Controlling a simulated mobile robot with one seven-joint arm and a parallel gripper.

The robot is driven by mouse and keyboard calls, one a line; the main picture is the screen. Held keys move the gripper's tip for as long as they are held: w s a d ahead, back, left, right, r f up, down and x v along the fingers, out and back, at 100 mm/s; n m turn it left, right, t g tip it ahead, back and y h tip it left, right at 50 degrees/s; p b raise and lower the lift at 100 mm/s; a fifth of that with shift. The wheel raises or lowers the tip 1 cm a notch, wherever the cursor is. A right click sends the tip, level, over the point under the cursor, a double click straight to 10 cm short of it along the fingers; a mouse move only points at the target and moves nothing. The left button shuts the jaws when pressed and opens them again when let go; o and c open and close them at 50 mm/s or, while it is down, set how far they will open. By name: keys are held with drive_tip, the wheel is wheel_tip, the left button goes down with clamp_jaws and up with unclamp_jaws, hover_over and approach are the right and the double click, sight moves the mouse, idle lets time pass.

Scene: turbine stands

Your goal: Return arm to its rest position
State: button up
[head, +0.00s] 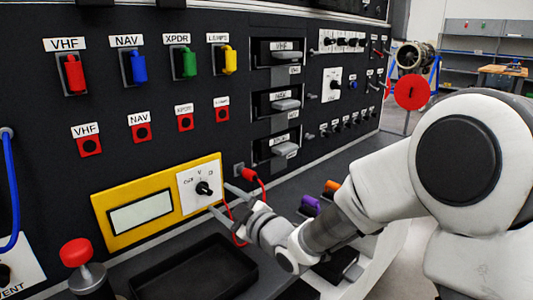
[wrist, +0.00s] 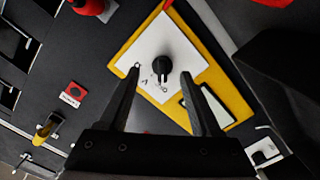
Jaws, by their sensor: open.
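My gripper (head: 221,198) is open and empty in front of the yellow meter panel (head: 113,206). Its two dark fingers also show in the wrist view (wrist: 160,73), apart from each other. The black rotary knob (wrist: 162,60) on the white plate appears between and just beyond the fingertips there. In the head view the same knob (head: 203,188) is just left of the fingertips, with a small gap. My white and grey arm (head: 385,185) stretches from the right side of the head view toward the panel.
A black tray (head: 195,270) lies on the ledge below the panel. A red lead (head: 249,175) hangs close by my gripper. Red, blue, green and yellow covered switches (head: 75,73) line the upper panel. A red-capped post (head: 77,253) stands front left. Open floor lies at the back right.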

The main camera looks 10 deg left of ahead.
drive_tip(key=s+d+r+m+h, duration=0.1)
drive_tip(key=s+d+m+h, duration=0.2)
drive_tip(key=d+m+h, duration=0.5)
drive_tip(key=s+d+r+m+h, duration=0.1)
drive_tip(key=s+d+h, duration=0.15)
drive_tip(key=d, duration=0.95)
drive_tip(key=s+d+m+g+h, duration=0.1)
drive_tip(key=s+d+m+g, duration=0.3)
drive_tip(key=s, duration=0.6)
drive_tip(key=s+d+m+g+h, duration=0.1)
drive_tip(key=s+d+m+h, duration=0.1)
drive_tip(key=s+d+m, duration=0.5)
drive_tip(key=s+r+n+p, duration=0.1)
drive_tip(key=s+r+p, duration=0.1)
drive_tip(key=r+p, duration=1.1)
drive_tip(key=s+a+r+n+g+p, duration=0.1)
drive_tip(key=r+p, duration=1.3)
drive_tip(key=p, duration=0.1)
drive_tip(key=shift+s+a+r+p, duration=0.15)
drive_tip(key=shift+s+a+p, duration=0.1)
drive_tip(key=shift+s+p, duration=0.1)
drive_tip(key=shift+y, duration=0.25)
